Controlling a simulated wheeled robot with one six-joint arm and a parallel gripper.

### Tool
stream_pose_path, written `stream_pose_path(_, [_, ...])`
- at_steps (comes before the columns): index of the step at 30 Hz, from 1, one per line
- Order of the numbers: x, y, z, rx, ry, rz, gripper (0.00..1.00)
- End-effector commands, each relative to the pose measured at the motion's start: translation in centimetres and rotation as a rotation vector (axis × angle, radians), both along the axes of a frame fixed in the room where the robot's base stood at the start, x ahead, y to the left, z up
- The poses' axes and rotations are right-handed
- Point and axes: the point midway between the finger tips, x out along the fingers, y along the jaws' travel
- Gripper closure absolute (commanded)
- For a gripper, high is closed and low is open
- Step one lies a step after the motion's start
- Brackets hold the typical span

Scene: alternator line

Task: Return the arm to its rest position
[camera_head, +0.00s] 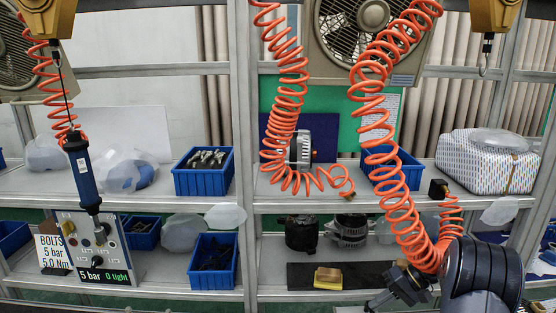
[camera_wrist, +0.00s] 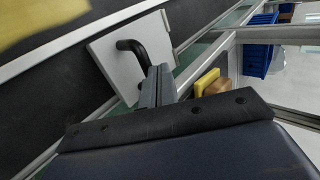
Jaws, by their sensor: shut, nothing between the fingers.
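My gripper (camera_wrist: 158,84) shows in the wrist view with its two grey fingers together and nothing between them. Behind the fingers is a pale grey panel with a black curved handle (camera_wrist: 133,48); I cannot tell whether the fingers touch it. In the head view, my arm is at the lower right, and my gripper (camera_head: 374,304) is low in front of the lower shelf, pointing left and down. A yellow block (camera_head: 328,275) on a brown piece lies on the dark mat (camera_head: 300,277) to its left. The yellow block also shows in the wrist view (camera_wrist: 206,82).
Orange coiled hoses (camera_head: 388,140) hang close to my arm. A blue screwdriver (camera_head: 82,172) hangs at left over a panel reading 5 bar (camera_head: 117,235). Alternator parts (camera_head: 349,230) and blue bins (camera_head: 204,174) stand on the shelves. A patterned box (camera_head: 485,165) is at the right.

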Motion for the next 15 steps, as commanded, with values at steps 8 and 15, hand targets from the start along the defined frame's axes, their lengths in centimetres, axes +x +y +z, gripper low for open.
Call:
stream_pose_path(8, [0.02,1.28,1.89,-0.001,-0.002,0.001,1.00])
stream_pose_path(15, [0.02,1.38,1.87,-0.001,-0.002,0.001,1.00])
